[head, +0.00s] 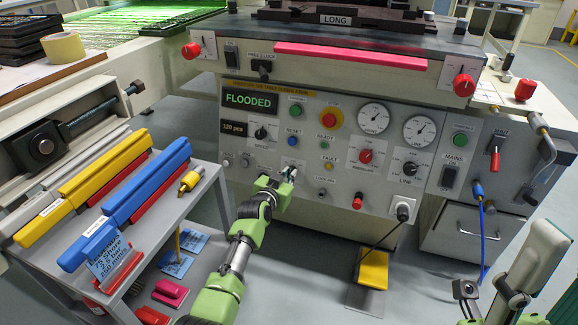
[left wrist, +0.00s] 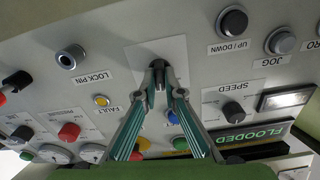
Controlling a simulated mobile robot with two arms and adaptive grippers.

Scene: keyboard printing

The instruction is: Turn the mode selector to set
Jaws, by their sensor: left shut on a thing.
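The grey control panel (head: 330,115) stands in front of me. My left gripper (head: 290,172) reaches its lower middle part. In the left wrist view the gripper (left wrist: 159,74) is shut on a small dark selector knob (left wrist: 158,65) set on a pale label plate (left wrist: 160,48). This knob seems to be the mode selector. The fingers and the view angle hide its position marks, so I cannot tell where it points. My right gripper (head: 490,300) is at the lower right, away from the panel; its fingers are not clear.
The speed knob (left wrist: 233,112) and up/down button (left wrist: 234,22) sit close by. The display (head: 249,100) reads FLOODED. A grey cart (head: 150,225) with yellow and blue squeegee bars stands at the left. A yellow pedal (head: 374,270) is on the floor below.

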